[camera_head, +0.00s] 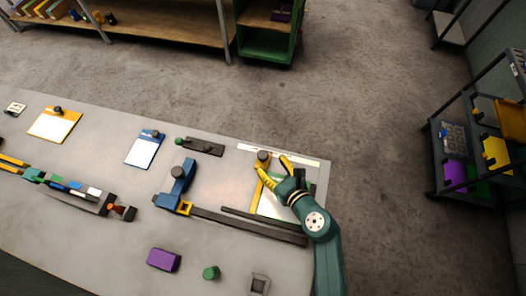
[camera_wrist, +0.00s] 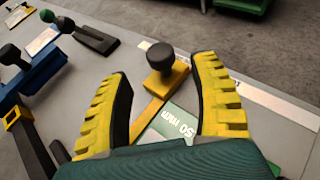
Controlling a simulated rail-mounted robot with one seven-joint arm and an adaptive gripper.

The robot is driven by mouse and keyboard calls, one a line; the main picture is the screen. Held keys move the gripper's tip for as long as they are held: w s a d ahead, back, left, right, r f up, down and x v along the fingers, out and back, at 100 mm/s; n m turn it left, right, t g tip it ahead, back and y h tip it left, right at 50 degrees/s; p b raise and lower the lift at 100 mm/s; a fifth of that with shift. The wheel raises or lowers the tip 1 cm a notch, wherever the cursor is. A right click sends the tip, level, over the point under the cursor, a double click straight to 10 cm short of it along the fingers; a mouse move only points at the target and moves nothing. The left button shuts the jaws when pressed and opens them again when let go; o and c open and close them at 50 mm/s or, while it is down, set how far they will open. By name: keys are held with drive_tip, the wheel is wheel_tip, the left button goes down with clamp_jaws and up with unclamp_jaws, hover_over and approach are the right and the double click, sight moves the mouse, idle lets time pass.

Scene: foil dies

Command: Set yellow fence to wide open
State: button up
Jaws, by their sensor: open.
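The yellow fence (camera_head: 257,187) is a slim yellow bar with a dark round knob (camera_head: 263,156) at its far end, near the right end of the grey table. In the wrist view the yellow fence (camera_wrist: 172,82) runs from lower left to a wider block, and its black knob (camera_wrist: 161,57) stands upright. My gripper (camera_head: 276,166) is open, with yellow ribbed fingers. In the wrist view the fingers of my gripper (camera_wrist: 163,72) lie on either side of the knob, with gaps to both. A green and white plate lies beside the fence, partly hidden by my gripper.
A blue fence (camera_head: 184,183) with a dark knob stands left on a long dark rail (camera_head: 245,226). A dark lever with a green ball (camera_head: 201,147) is behind it. A purple block (camera_head: 163,259) and green cylinder (camera_head: 211,272) lie near the front. A pale printed strip (camera_head: 285,155) edges the back.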

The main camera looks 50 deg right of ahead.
sight(264, 158)
drive_tip(key=b+x, duration=0.1)
drive_tip(key=x, duration=0.5)
drive_tip(key=shift+w, duration=0.25)
drive_tip(key=shift+c, duration=0.3)
clamp_jaws()
